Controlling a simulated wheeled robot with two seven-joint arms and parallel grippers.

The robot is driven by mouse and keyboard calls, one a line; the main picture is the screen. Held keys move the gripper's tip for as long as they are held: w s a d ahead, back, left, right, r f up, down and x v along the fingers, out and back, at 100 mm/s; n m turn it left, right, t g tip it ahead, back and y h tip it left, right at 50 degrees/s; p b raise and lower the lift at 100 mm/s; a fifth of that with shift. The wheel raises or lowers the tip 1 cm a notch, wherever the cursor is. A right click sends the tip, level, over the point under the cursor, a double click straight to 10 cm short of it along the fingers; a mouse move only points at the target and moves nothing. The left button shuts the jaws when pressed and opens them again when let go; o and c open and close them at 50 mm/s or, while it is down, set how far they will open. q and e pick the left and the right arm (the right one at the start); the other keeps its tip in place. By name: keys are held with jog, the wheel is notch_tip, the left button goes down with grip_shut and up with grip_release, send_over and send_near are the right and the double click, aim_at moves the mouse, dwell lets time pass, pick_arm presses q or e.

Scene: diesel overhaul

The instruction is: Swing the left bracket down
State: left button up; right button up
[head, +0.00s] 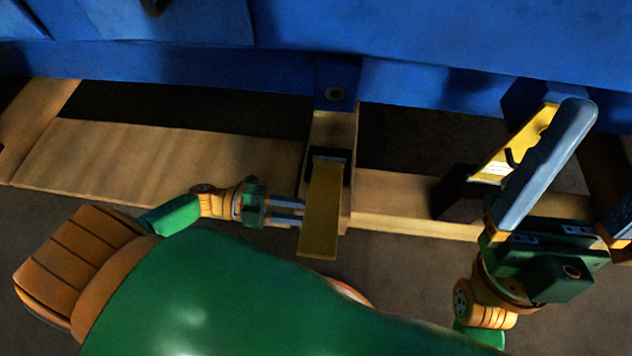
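The left bracket (322,212) is a yellow plate in a dark mount on the wooden beam, below the blue engine body. It extends toward the bottom of the picture. My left gripper (301,212) is at its left edge, with two grey fingers pointing right and a gap between them. The fingertips meet the plate's edge in the picture; I cannot tell whether they touch it. A second yellow bracket (492,170) with a white label stands raised at the right. My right gripper (600,165) looms large near it, its fingers spread; one finger partly covers that bracket.
The blue engine body (180,75) spans the top, with a bolted blue foot (335,92) above the left bracket. Wooden timbers (150,160) lie below it, with dark gaps between. Bare dark floor (400,275) shows between my arms.

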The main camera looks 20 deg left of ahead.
pick_arm(q)
jog(key=b+v, duration=0.5)
jog(key=v, duration=0.8)
jog(key=shift+a, duration=0.4)
jog(key=shift+s+r, duration=0.1)
